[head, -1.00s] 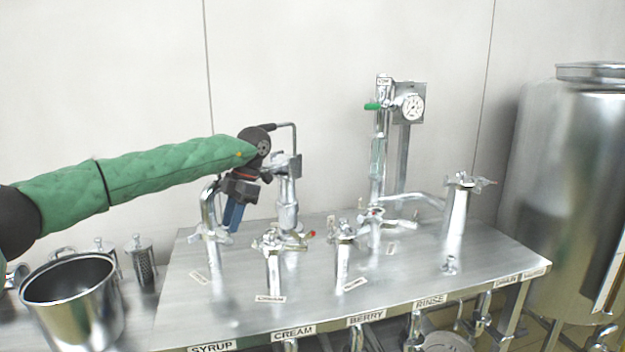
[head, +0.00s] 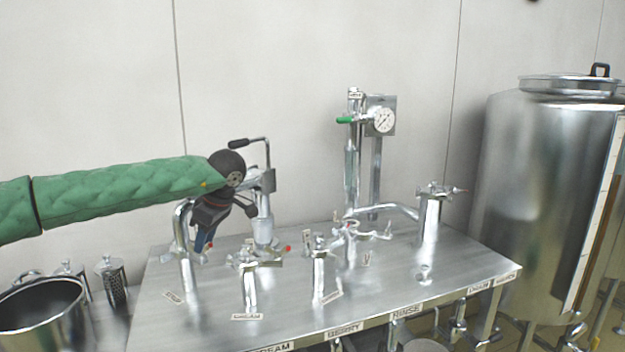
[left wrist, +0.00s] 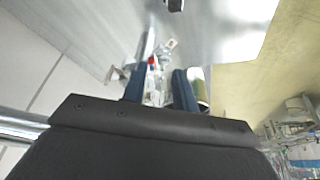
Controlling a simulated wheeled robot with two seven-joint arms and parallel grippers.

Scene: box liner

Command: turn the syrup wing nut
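My left gripper (head: 204,238) points down over the left end of the steel bench, close to the bent pipe (head: 186,255) of the leftmost station. In the left wrist view its two blue fingers (left wrist: 158,90) stand apart. Metal fittings, one with a red tip, show beyond and between them, and I see nothing clearly gripped. I cannot make out the syrup wing nut; the gripper covers the top right of that pipe. My right gripper is not in view.
A cream-station post (head: 249,285) and a berry-station post (head: 318,278) stand to the right. A lever fitting (head: 264,215) is behind the gripper. A steel pot (head: 40,325) is at lower left, a large tank (head: 545,190) at right.

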